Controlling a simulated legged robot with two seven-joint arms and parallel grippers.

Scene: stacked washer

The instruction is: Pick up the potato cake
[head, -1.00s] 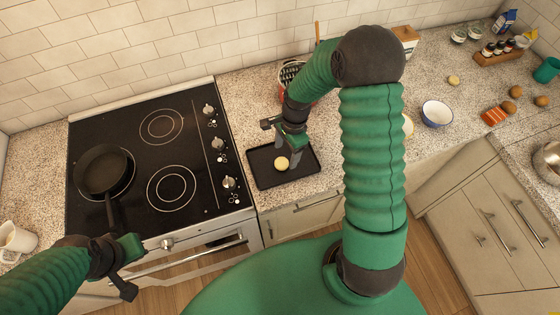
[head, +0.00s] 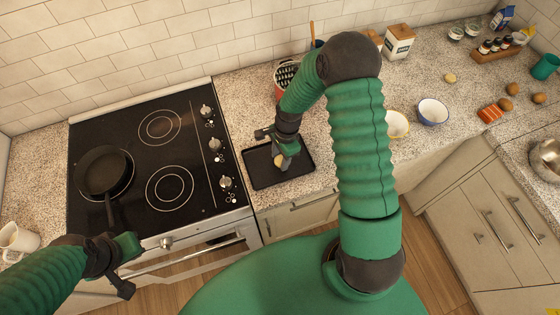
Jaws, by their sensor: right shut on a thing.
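The potato cake (head: 279,160) is a small, round, pale yellow piece at the black tray (head: 304,172) on the counter right of the stove. My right gripper (head: 284,162) is over the tray and shut on the potato cake, partly hiding it. I cannot tell whether the cake still touches the tray. My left gripper (head: 130,267) is at the lower left, in front of the stove and apart from the cake. Its fingers are too unclear to tell whether they are open.
A dark frying pan (head: 103,173) sits on the stove's left side. A cream bowl (head: 396,124) and a white-blue bowl (head: 433,111) stand right of my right arm. A mug (head: 17,239) is at far left.

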